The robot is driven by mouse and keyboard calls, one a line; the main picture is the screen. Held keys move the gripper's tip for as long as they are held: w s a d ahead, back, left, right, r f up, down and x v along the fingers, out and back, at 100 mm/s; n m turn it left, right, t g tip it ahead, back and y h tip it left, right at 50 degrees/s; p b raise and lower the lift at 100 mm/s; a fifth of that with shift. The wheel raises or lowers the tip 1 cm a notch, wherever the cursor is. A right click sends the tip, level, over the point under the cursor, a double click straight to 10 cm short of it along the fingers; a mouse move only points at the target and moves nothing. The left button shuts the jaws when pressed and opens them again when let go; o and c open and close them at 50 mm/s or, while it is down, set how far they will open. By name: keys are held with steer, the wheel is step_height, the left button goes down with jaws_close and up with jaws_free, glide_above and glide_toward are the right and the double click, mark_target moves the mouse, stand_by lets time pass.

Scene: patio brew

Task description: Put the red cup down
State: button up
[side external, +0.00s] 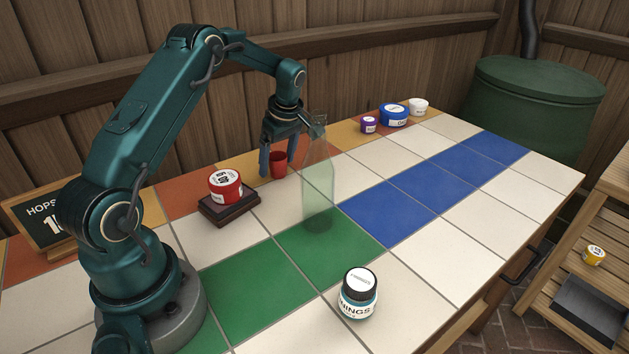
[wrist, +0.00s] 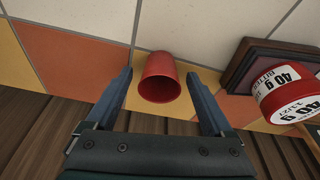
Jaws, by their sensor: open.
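The small red cup (side external: 279,160) stands upright at the back of the tiled table, on the yellow and orange tiles near the wooden wall. My gripper (side external: 276,171) points down over it with its fingers spread on either side. In the wrist view the red cup (wrist: 160,77) sits between the two open fingers of my gripper (wrist: 159,72), with a visible gap on each side. The cup's mouth faces the camera, and it looks empty. The glass bottle partly overlaps my gripper in the side view.
A clear greenish bottle (side external: 318,180) stands just right of the cup. A red-labelled jar (side external: 225,184) sits on a dark wooden block (side external: 229,208) to the left. A teal jar (side external: 358,293) stands in front. Small tubs, including a blue one (side external: 394,116), stand at the back right.

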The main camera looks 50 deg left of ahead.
steer(key=v, duration=1.1)
steer(key=shift+r, duration=0.35)
steer(key=shift+d, duration=0.15)
steer(key=s+d+r+m+t, duration=0.4)
steer(key=s+d+r+m, duration=0.3)
steer(key=d+r, duration=0.5)
steer(key=s+d+f+m+t+h, duration=0.2)
steer(key=s+d+f+m+h, duration=0.1)
steer(key=s+d+f+m, duration=0.5)
steer(key=s+f+m, duration=0.1)
steer(key=s+m, duration=0.2)
steer(key=m, duration=0.1)
steer(key=shift+d+f, duration=0.2)
steer(key=shift+d, duration=0.2)
